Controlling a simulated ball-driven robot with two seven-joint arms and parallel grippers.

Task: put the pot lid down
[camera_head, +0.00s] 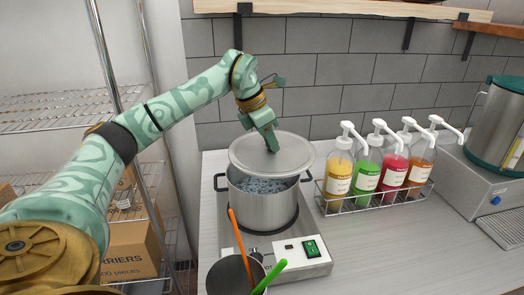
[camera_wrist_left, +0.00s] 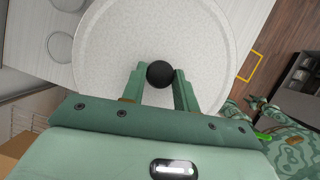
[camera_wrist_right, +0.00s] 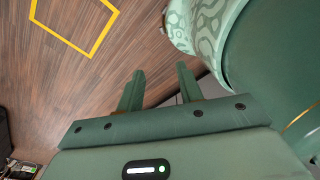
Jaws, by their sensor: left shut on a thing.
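The pot lid (camera_head: 286,153) is a round grey disc in the head view, held tilted above the pot. My left gripper (camera_head: 270,146) is shut on its black knob (camera_wrist_left: 160,74), which shows between the fingers in the left wrist view. The lid (camera_wrist_left: 120,35) fills much of that view. The steel pot (camera_head: 262,204) stands on a hot plate (camera_head: 302,258); its open front shows bubbly contents under the lid. Whether lid and rim touch at the back is hidden. My right gripper (camera_wrist_right: 158,90) is open and empty over the floor in the right wrist view.
A wire rack of syrup pump bottles (camera_head: 365,176) stands right of the pot. A container (camera_head: 230,275) with an orange and a green stick stands in front. A steel dispenser (camera_head: 497,125) is at the far right. The counter (camera_head: 400,250) is clear at front right.

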